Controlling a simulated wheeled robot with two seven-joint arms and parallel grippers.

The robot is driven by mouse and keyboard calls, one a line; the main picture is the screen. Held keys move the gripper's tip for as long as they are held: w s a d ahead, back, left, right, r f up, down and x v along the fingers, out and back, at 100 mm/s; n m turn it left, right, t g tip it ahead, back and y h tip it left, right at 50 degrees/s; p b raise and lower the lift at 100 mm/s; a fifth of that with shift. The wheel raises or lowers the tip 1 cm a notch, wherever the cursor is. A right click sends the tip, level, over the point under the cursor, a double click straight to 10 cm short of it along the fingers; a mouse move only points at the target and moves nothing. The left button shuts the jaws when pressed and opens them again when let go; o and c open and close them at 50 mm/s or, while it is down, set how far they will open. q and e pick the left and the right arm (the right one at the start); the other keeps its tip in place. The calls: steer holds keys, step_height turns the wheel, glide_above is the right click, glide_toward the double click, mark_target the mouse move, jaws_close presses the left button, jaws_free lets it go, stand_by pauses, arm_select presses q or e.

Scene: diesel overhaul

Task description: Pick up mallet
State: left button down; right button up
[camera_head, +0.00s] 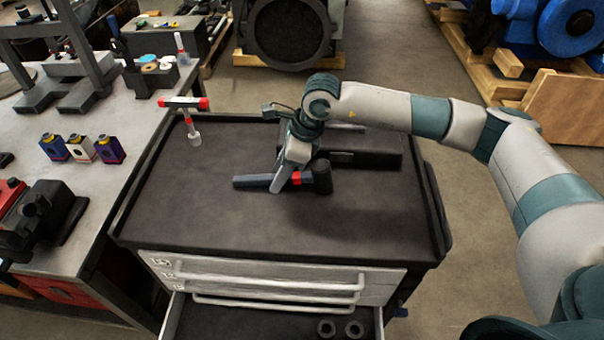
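The mallet lies on the dark top of the tool cart (190,215). Its black head (322,177) is at the right, with a red band (303,178) beside it and a grey handle (250,182) pointing left. My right gripper (281,180) comes down over the handle, near the red band. A light finger crosses in front of the handle, and the far finger is hidden. I cannot tell whether the fingers are closed on the handle. The mallet appears to rest on the cart top. My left gripper is not in view.
A dark case (365,158) lies behind the mallet on the cart. A drawer (270,322) is open in front, holding two rings. A workbench (115,130) with small boxes stands left. The cart's front top is clear.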

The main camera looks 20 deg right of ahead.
mark_target(273, 175)
stand_by(0.3)
jaws_close()
steer(key=shift+r, duration=0.15)
steer(key=shift+r+b, duration=0.8)
steer(key=shift+b+v, duration=0.85)
steer(key=shift+v, duration=0.3)
steer(key=s+d+r+b, duration=0.1)
steer(key=d+r, duration=0.1)
steer(key=d, duration=0.1)
steer(key=s+d+r+b, duration=0.1)
steer(key=d+r+b, duration=0.1)
steer(key=d, duration=0.1)
steer(key=s+d+r+b, duration=0.1)
steer(key=d+r, duration=0.2)
steer(key=d, duration=0.1)
steer(key=shift+s+d+b, duration=0.1)
steer(key=shift+s+b, duration=0.1)
steer(key=shift+b, duration=0.15)
steer(key=shift+r, duration=0.15)
